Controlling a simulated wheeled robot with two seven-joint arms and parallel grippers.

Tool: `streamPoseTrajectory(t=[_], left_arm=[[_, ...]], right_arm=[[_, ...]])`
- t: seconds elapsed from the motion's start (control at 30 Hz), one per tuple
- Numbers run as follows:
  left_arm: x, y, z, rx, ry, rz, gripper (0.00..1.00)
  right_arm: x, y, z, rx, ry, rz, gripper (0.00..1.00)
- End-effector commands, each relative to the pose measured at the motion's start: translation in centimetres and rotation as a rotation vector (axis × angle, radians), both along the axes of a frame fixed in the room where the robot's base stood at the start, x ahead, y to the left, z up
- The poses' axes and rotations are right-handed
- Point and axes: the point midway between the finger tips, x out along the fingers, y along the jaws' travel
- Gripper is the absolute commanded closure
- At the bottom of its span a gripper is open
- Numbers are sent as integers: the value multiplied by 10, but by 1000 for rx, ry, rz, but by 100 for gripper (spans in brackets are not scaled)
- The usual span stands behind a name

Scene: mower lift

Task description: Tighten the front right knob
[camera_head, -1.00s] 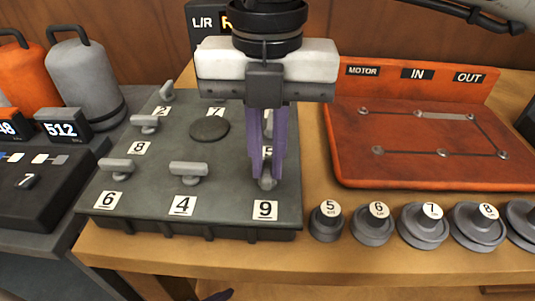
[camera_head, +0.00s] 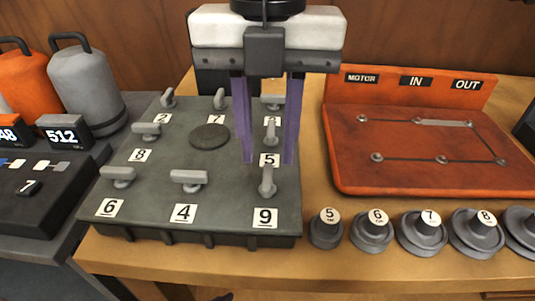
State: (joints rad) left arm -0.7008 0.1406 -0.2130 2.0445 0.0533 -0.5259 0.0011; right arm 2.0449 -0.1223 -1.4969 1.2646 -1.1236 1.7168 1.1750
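The front right knob (camera_head: 267,182) is a grey T-handle behind the label 9 on the dark grey plate (camera_head: 225,215). Its handle points front to back. My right gripper (camera_head: 268,161) hangs from above with its two purple fingers wide apart. It is open and empty, with its fingertips higher than knob 9 and on either side of it in the picture.
Several similar knobs stand on the plate, such as knob 4 (camera_head: 188,180) and knob 6 (camera_head: 118,176). A round dark disc (camera_head: 210,137) lies mid-plate. An orange panel (camera_head: 430,182) and several numbered grey weights (camera_head: 326,231) are to the right. Grey and orange canisters stand left.

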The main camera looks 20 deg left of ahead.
Motion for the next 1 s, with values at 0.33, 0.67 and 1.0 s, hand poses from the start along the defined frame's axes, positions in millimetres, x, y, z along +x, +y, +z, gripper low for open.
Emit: streamPoseTrajectory(t=[0.33,0.67,1.0], left_arm=[[0,0,8,4,0,-1,41],[-1,0,6,4,5,0,41],[4,-1,8,4,-3,0,41]], right_arm=[[0,0,58,1,-1,0,71],[0,0,63,1,0,0,71],[-1,0,62,1,0,1,71]])
